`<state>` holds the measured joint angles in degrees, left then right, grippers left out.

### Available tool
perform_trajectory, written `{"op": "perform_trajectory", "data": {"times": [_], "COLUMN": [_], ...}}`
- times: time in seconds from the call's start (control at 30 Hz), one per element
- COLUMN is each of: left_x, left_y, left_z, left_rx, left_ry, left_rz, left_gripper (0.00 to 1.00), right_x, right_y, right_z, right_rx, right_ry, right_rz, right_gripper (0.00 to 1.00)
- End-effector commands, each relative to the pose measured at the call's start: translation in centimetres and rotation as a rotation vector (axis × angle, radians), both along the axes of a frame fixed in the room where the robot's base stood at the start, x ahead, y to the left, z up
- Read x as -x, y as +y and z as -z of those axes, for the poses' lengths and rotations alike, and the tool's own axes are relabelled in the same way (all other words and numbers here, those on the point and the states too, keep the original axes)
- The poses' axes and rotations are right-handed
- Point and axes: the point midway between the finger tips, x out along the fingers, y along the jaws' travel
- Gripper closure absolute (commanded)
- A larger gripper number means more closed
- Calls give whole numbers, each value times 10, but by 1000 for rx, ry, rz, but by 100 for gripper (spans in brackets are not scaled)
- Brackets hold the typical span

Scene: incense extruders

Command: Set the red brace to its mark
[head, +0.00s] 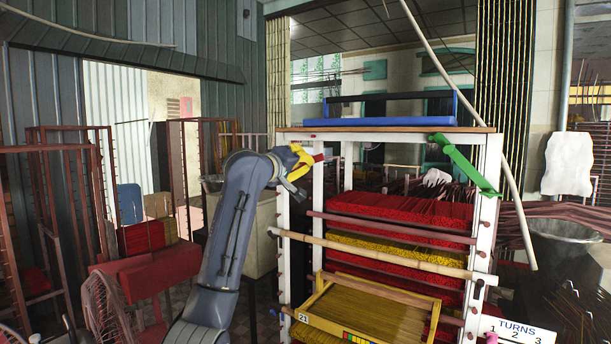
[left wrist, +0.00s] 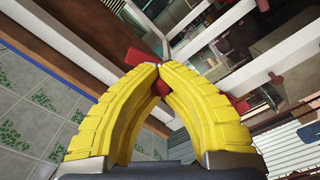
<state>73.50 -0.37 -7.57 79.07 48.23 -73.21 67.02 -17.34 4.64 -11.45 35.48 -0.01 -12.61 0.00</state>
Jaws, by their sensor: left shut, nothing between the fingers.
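The red brace (head: 319,158) shows as a short red piece at the upper left of the white rack (head: 283,215), beside my left gripper (head: 312,159). My left gripper's yellow fingers are shut and empty, with their tips at or very near the brace. In the left wrist view, the closed fingertips (left wrist: 160,69) overlap the red brace (left wrist: 142,57), and more red shows between and behind the fingers. The fingers hide part of the brace, so I cannot tell whether they touch it. I cannot make out its mark. My right gripper is not in view.
A green brace (head: 464,164) slants at the rack's upper right. A blue tray (head: 390,121) sits on top. Red and yellow incense bundles (head: 400,211) fill the shelves behind a bamboo pole (head: 370,253). A wooden tray (head: 378,310) and a TURNS sign (head: 516,331) are low in front.

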Motion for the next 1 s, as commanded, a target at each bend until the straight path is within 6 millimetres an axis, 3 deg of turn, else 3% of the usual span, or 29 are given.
{"op": "perform_trajectory", "data": {"times": [0.4, 1.0], "left_x": [-8, -13], "left_y": [16, 25], "left_z": [-34, -45], "left_rx": [267, 376], "left_ry": [136, 193], "left_rz": [-1, -1], "left_gripper": [100, 100], "right_x": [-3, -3], "right_y": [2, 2], "right_z": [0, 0], "right_rx": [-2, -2], "right_ry": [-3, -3], "right_rz": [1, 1], "right_gripper": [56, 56]}}
